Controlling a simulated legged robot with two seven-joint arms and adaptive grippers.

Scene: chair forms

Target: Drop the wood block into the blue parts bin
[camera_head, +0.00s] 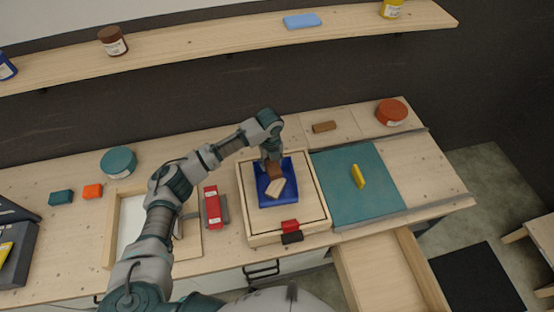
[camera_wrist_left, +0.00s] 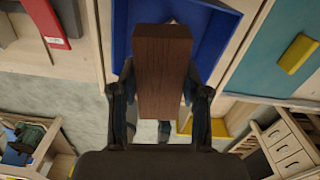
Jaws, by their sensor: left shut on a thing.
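My left gripper (camera_head: 269,158) is shut on a dark brown wood block (camera_head: 275,172) and holds it over the blue parts bin (camera_head: 264,200). In the left wrist view the wood block (camera_wrist_left: 162,70) stands between the two fingers of the gripper (camera_wrist_left: 160,98), with the blue bin (camera_wrist_left: 122,30) behind it. A pale wooden piece (camera_head: 275,188) shows in the bin just below the held block. Whether the block touches the bin or that piece cannot be told. My right gripper is not in view.
The bin sits in a wooden frame (camera_head: 247,213) on the bench. A red block (camera_head: 289,226) lies at its front edge and a red stapler-like thing (camera_head: 212,206) to its left. A teal mat (camera_head: 345,205) with a yellow piece (camera_head: 358,176) is to the right. An open drawer (camera_head: 380,275) juts out below.

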